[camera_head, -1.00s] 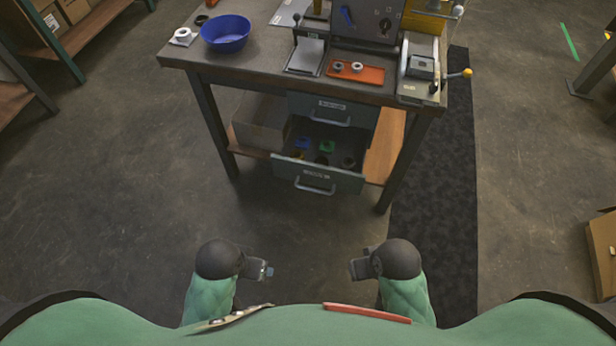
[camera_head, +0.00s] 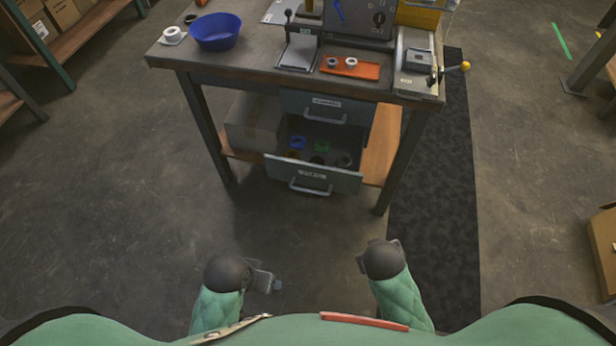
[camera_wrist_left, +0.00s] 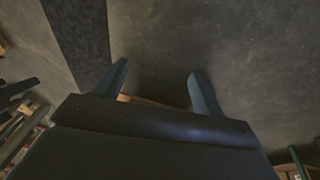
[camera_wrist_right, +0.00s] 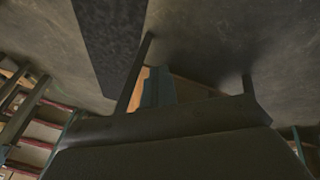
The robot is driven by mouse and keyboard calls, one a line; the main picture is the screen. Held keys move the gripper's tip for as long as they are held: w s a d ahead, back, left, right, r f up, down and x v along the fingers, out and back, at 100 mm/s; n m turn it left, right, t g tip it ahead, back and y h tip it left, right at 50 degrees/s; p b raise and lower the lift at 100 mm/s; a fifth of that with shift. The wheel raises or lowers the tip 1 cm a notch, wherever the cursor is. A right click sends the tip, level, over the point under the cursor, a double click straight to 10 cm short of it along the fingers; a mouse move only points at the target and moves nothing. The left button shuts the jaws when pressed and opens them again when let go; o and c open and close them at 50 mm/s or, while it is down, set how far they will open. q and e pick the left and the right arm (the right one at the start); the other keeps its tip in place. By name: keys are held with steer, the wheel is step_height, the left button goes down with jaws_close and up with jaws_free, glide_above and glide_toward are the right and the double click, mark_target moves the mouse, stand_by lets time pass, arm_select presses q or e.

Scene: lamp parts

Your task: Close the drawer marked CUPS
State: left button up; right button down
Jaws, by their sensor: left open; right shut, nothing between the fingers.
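Two grey-green drawers hang under the workbench. The upper drawer (camera_head: 325,116) is closed. The lower drawer (camera_head: 313,185) is pulled out, with blue, green and dark round parts inside. Both have a label and a bar handle; the lettering is too small to read, so I cannot tell which says CUPS. My left gripper (camera_head: 276,283) is open and empty, low in front of the bench and well short of the drawers. My right gripper (camera_head: 374,250) is shut and empty, also apart from the drawers; its fingertips are hard to make out in the head view.
The bench top (camera_head: 262,72) carries a blue bowl (camera_head: 216,32), an orange tray (camera_head: 350,68) and a machine. A dark mat (camera_head: 436,220) lies at the right. The floor before the drawers is clear.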

steer(key=w+d+n+t+h, duration=0.2)
steer(key=w+d+t, duration=0.1)
steer(key=w+t, duration=0.25)
arm_select(q)
steer(key=w+d+f+t+h, duration=0.2)
steer(key=w+d+f, duration=0.1)
steer(key=d, duration=0.2)
arm_select(e)
steer(key=n+t+y+p, duration=0.2)
steer(key=n+t+y, duration=0.4)
steer(key=n+y, duration=1)
glide_toward(301, 165)
steer(key=w+a+r+n+h, duration=0.2)
steer(key=w+a+n+h, duration=0.1)
steer(key=a, duration=0.1)
steer(key=shift+w+f+g, duration=0.15)
steer(key=shift+w+g, duration=0.1)
steer(key=shift+w, duration=0.35)
arm_select(q)
steer(key=s+a+r+y, duration=0.1)
steer(key=a+r, duration=0.3)
steer(key=r, duration=0.1)
steer(key=shift+s+g, duration=0.15)
steer(key=shift+g, duration=0.25)
steer(key=shift+a+r, duration=0.1)
arm_select(e)
steer(key=shift+w, duration=0.15)
